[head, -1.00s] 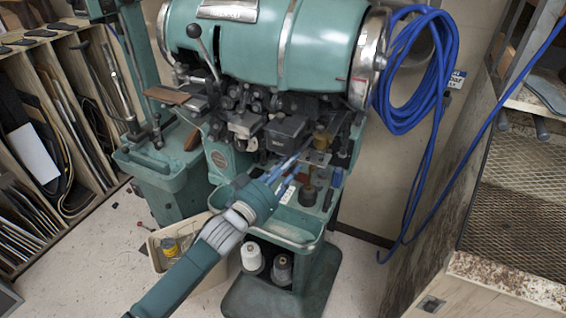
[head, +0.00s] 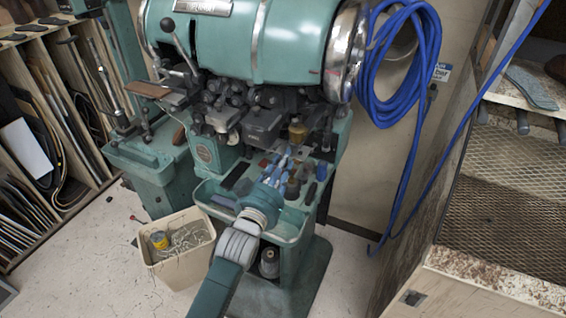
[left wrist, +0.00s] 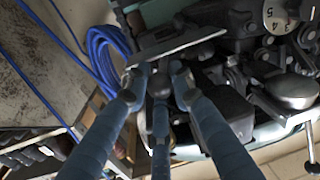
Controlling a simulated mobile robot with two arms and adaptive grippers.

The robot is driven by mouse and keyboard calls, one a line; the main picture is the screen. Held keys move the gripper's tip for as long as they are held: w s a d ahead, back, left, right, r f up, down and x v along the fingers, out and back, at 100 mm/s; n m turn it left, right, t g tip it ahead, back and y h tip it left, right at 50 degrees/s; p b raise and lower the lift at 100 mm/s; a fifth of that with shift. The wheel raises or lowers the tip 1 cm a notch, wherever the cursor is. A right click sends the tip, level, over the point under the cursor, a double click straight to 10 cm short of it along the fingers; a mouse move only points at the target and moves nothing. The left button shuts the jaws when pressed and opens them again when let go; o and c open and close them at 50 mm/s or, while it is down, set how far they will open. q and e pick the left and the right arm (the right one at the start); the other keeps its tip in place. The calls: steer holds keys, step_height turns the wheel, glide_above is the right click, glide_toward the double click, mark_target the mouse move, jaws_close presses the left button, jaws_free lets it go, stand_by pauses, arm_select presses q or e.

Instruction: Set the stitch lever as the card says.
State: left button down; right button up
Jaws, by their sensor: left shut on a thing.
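My left gripper (head: 282,162) is low over the front tray of the green machine (head: 265,45). A numbered dial (left wrist: 288,20), with 3, 4 and 5 showing, is at the wrist view's top right. My right gripper is out of view.
The tray (head: 288,232) holds several small bottles and tools close to the gripper. A bin (head: 183,262) with thread scraps stands on the floor. A blue hose coil (head: 405,70) hangs to the right, beside a mesh-topped bench (head: 520,190). Racks (head: 45,165) stand left.

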arm_select(q)
steer(key=c, duration=1.7)
jaws_free()
steer(key=shift+a+f, duration=0.2)
steer(key=shift+f, duration=0.2)
steer(key=shift+o, duration=1.1)
steer(key=shift+r, duration=0.2)
steer(key=shift+s, duration=0.2)
steer(key=v, duration=1.1)
steer(key=shift+s, duration=0.3)
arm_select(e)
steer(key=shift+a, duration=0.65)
